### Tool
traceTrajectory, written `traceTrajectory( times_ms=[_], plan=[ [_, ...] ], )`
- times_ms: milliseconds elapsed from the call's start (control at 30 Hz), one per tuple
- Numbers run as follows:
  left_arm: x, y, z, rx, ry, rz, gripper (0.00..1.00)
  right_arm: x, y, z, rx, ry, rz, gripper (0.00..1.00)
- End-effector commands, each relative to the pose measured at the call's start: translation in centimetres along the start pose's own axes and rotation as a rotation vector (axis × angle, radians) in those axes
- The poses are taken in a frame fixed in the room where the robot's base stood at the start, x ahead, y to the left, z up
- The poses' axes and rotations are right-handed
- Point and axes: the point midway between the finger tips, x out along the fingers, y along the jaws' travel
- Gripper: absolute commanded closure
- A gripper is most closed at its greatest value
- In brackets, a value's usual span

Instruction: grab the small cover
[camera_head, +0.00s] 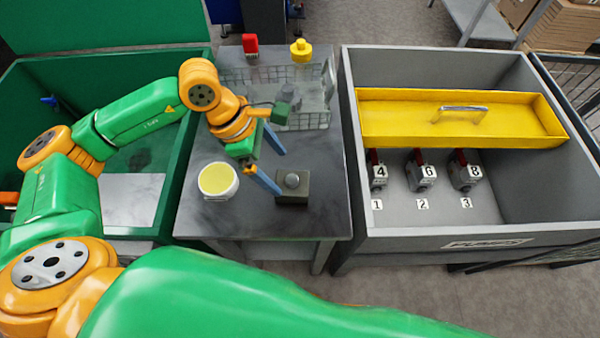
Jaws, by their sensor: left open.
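I cannot tell for certain which thing is the small cover. A yellow cover (400,122) with a metal handle (459,114) lies across the middle of the grey bin at the right. A small dark block (293,199) with a round grey knob on top stands near the front of the grey table. My left gripper (281,172) is open, its two blue fingers pointing down to the right. My right gripper is not in view.
A white bowl (217,193) with yellow inside stands left of the block. Behind are a wire basket (310,120), a red item (250,44) and a yellow item (301,50). A green bin (172,200) is left.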

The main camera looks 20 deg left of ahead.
Motion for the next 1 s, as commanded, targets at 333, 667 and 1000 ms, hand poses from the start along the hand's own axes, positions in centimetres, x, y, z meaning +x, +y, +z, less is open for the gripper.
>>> traceTrajectory(
  times_ms=[333, 667, 1000],
  plan=[
    [4.2, 0.0, 0.3, 0.0, -0.002, -0.007, 0.0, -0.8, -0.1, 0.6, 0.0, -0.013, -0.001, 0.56],
    [8.1, 0.2, 0.3, 0.0, -0.002, -0.001, 0.0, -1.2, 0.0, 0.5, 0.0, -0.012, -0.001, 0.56],
    [8.1, 0.2, 0.3, 0.0, -0.003, -0.001, 0.68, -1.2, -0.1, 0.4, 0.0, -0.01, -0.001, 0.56]
  ],
)
